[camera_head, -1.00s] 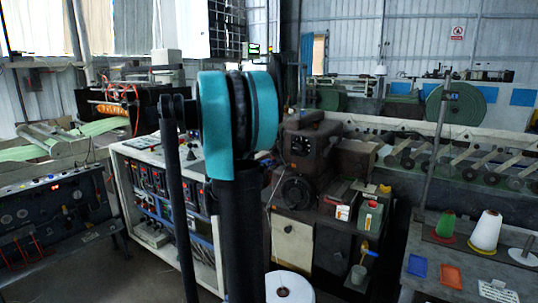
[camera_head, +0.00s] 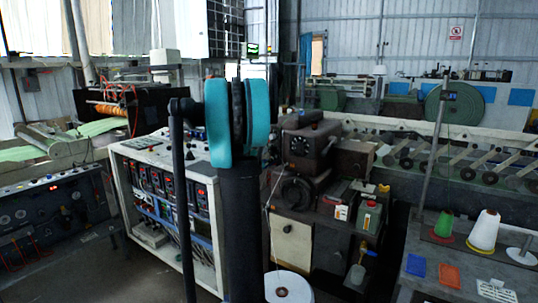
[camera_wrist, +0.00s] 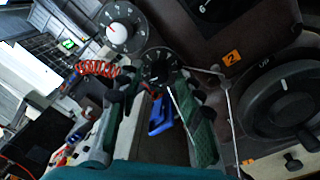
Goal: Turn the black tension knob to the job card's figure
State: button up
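In the wrist view, my gripper (camera_wrist: 157,85) is open, with its green-padded fingers on either side of the picture's middle. A small black knob (camera_wrist: 158,67) with pale marks around it shows just beyond and between the fingertips; I cannot tell whether they touch it. Up and left of it is a round dial (camera_wrist: 122,26) with white figures and a red pointer. In the head view, my arm hides my gripper. A white card (camera_head: 497,291) lies on the right-hand table; its print is too small to read.
The brown machine (camera_head: 305,150) stands behind my arm. A larger dark round dial (camera_wrist: 285,103) and an orange label "2" (camera_wrist: 232,57) are right of my gripper in the wrist view. A green can (camera_head: 369,216) stands on the machine's shelf. Cones (camera_head: 485,231) stand on the right table.

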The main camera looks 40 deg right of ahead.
grip_shut()
jog(key=shift+m, duration=3.4)
jog(key=shift+o, duration=1)
grip_release()
jog(key=shift+a, duration=0.1)
